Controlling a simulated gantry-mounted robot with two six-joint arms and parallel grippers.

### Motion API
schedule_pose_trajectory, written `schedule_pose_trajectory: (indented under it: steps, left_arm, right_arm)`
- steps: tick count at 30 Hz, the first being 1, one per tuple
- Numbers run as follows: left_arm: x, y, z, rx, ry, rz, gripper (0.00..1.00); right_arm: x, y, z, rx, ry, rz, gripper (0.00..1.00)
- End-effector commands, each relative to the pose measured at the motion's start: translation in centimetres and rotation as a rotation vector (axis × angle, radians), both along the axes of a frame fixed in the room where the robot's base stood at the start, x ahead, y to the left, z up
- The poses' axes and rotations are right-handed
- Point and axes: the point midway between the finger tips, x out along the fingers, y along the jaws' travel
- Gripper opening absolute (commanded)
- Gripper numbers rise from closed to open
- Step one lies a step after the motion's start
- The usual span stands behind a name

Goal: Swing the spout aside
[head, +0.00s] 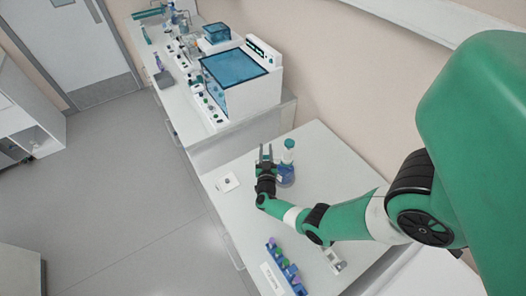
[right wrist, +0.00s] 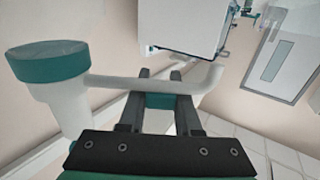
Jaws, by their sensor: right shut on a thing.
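A bottle (head: 286,178) with blue contents and a teal-capped white pump head (head: 288,145) stands on the near bench. My right gripper (head: 266,153) is beside the pump head. In the wrist view its two fingers (right wrist: 160,75) cross the spout and are shut on it, with a teal block (right wrist: 165,101) showing between them. The exact contact is partly hidden. My left gripper is not in view.
A white square plate (head: 228,182) lies left of the bottle. A blue rack with coloured tubes (head: 284,266) is near the front edge. A white box with a blue lid (head: 240,80) stands on the farther bench. The bench right of the bottle (head: 325,155) is clear.

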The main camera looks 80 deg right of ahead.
Motion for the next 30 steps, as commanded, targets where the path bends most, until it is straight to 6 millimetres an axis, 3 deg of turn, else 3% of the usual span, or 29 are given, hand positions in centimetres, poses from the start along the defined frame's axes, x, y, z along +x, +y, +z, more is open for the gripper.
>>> schedule_pose_trajectory:
  steps: [4,5,9,20,23,30]
  left_arm:
    - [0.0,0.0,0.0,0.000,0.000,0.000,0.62]
    - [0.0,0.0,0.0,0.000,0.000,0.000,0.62]
    - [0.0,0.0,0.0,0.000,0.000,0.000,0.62]
    - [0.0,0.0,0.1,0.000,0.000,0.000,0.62]
    - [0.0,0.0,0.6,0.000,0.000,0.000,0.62]
    - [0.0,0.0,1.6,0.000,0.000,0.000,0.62]
  right_arm:
    - [0.0,0.0,0.0,0.001,-0.001,0.001,0.00]
    - [0.0,0.0,0.0,0.001,-0.001,0.001,0.36]
    - [0.0,0.0,0.0,0.001,-0.001,0.002,0.61]
    - [0.0,0.4,0.0,0.002,-0.001,0.004,0.62]
    - [0.0,1.6,0.1,0.002,0.000,0.006,0.62]
    - [-0.5,7.3,0.1,0.002,-0.001,0.011,0.62]
